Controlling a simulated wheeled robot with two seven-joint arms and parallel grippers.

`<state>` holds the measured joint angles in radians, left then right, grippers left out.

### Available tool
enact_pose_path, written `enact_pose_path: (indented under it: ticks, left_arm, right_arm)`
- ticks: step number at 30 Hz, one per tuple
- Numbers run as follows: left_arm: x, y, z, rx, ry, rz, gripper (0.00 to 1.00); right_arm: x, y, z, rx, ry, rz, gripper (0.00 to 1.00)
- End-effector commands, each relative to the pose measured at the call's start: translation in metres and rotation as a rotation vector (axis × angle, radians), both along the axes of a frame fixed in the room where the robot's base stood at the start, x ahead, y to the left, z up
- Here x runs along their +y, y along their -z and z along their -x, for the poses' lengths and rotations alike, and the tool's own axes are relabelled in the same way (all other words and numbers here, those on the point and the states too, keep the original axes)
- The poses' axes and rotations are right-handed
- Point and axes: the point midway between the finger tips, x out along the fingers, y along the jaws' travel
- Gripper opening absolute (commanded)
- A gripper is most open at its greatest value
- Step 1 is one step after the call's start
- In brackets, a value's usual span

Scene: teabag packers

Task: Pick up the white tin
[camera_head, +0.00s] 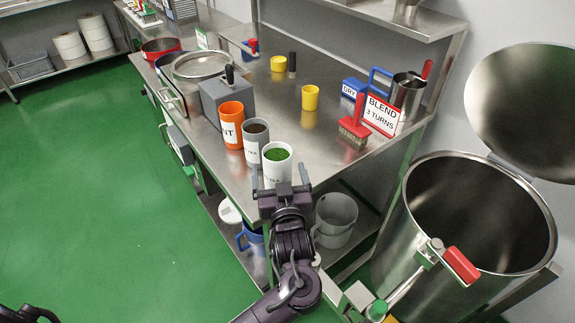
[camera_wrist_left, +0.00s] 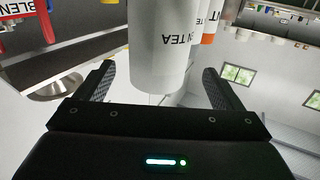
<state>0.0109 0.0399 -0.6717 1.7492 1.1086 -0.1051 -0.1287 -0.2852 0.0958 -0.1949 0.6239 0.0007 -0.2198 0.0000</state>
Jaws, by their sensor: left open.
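The white tin (camera_head: 277,168) stands upright at the near corner of the steel table, with green leaves showing in its open top. My left gripper (camera_head: 279,178) is open at its near side, with one finger to each side of it. In the left wrist view the white tin (camera_wrist_left: 158,50) appears inverted between the spread fingers of my left gripper (camera_wrist_left: 156,70), with lettering on its side. I cannot tell whether either finger touches it. My right gripper cannot be made out.
A grey tin (camera_head: 251,150) and an orange tin (camera_head: 232,135) stand close behind the white tin. A red brush (camera_head: 353,125) and a blend sign (camera_head: 381,115) are to the right. A large steel drum (camera_head: 415,240) stands at the right. The table's middle is mostly clear.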

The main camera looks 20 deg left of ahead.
Motion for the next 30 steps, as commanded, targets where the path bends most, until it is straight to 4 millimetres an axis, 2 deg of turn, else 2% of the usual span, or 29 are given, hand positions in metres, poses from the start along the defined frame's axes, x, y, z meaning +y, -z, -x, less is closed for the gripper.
enact_pose_path:
  ticks: [6, 9, 15, 24, 30]
  left_arm:
    - [0.009, -0.001, -0.024, 0.0, -0.001, -0.001, 0.89]
    - [0.013, -0.001, -0.038, -0.001, -0.001, -0.004, 0.89]
    - [0.022, 0.002, -0.062, 0.0, 0.0, -0.001, 0.89]
    - [0.024, 0.004, -0.066, 0.001, 0.001, 0.002, 0.89]
    - [0.024, 0.004, -0.065, 0.001, 0.001, 0.002, 0.63]
  right_arm:
    - [0.017, -0.005, 0.021, 0.027, 0.0, -0.021, 0.36]
    - [0.023, -0.01, 0.025, 0.034, -0.002, -0.028, 0.36]
    - [0.021, -0.016, 0.021, 0.029, -0.003, -0.025, 0.36]
    - [0.012, -0.016, 0.011, 0.014, 0.002, -0.015, 0.36]
    - [0.011, -0.016, 0.012, 0.015, 0.002, -0.013, 0.36]
